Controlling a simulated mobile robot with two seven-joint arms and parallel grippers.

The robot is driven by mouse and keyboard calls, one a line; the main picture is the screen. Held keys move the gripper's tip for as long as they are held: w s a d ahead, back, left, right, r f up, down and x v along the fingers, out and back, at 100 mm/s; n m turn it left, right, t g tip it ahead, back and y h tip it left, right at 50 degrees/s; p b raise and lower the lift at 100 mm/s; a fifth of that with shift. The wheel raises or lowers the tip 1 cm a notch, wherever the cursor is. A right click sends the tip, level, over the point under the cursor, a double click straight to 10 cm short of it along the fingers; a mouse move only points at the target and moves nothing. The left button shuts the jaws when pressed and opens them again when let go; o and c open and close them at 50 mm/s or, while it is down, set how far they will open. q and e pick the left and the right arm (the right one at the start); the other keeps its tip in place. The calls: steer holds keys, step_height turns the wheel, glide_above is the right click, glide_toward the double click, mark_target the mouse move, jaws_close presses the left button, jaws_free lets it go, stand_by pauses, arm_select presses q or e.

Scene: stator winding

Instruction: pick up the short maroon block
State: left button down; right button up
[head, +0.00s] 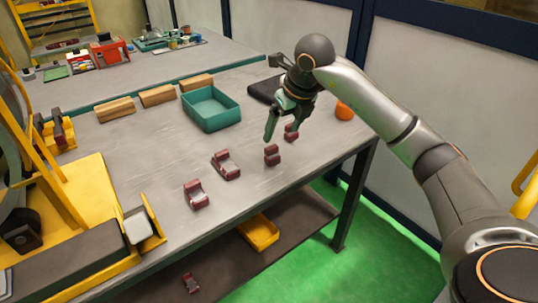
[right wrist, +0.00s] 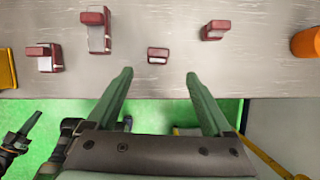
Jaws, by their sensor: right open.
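The short maroon block (head: 272,155) sits on the grey table near its front edge, with a pale strip at its base. In the right wrist view, the same short block (right wrist: 158,55) lies just beyond my fingertips, between their lines. It is smaller than the blocks beside it. My right gripper (head: 279,131) is open and empty above the table, close to the block; its two green fingers (right wrist: 158,74) stand apart on either side in the right wrist view. I cannot tell the exact height. My left gripper does not show in the head view.
Maroon-and-grey blocks (head: 226,165) (head: 196,195) stand left of it; another (head: 291,132) stands behind, close to my right gripper. An orange cylinder (head: 344,111) is at right. A teal tray (head: 211,122) and wooden blocks (head: 157,96) lie farther back. A yellow bin (head: 258,233) sits below.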

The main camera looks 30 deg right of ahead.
mark_target(273, 148)
steer(key=x, duration=0.9)
steer(key=shift+w+a+f, duration=0.2)
steer(key=shift+w+f, duration=0.05)
steer(key=shift+f, duration=0.1)
jaws_close()
steer(key=shift+r, duration=0.1)
stand_by(0.9)
